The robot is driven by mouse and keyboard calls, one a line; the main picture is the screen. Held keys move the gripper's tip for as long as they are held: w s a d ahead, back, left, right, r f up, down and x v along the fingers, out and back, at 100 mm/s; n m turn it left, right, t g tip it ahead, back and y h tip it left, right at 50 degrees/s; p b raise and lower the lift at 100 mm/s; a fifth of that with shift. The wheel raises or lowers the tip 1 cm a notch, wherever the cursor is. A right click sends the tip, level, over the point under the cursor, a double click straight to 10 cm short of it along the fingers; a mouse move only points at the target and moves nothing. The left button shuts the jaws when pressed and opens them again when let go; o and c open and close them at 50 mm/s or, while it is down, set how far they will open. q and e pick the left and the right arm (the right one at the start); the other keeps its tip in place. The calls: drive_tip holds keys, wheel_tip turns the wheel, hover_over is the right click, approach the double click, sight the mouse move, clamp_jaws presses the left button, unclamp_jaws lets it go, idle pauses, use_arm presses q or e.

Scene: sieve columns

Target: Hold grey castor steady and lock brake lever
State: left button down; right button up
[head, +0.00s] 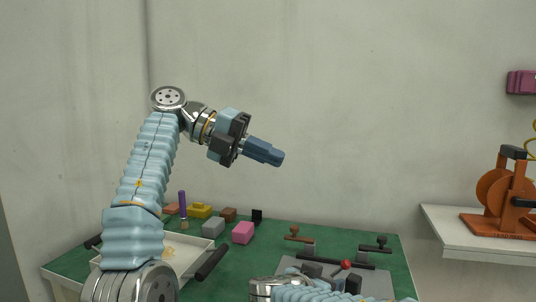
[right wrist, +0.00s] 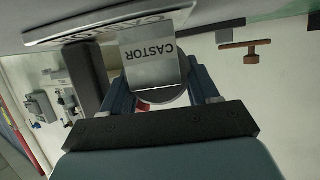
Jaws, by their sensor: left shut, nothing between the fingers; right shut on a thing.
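The grey castor (right wrist: 152,62) shows in the right wrist view as a metal block with the word CASTOR on it and a rounded end. My right gripper (right wrist: 162,88) is shut on it, with one blue finger on each side. In the head view, the castor is hard to make out among my right arm's parts at the bottom. A lever with a red ball knob (head: 346,265) stands there on a grey plate (head: 384,284). A red bit below the castor shows in the right wrist view. My left gripper (head: 265,152) is raised high above the table, shut and empty.
The green table (head: 270,240) carries several small blocks, including a pink one (head: 243,232), and a pale tray (head: 196,248) with dark handles. A brown T-handle (head: 297,232) and a black one (head: 380,243) stand behind the plate. An orange device (head: 500,195) sits on a right-hand shelf.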

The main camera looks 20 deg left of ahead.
drive_tip(key=o, duration=1.4)
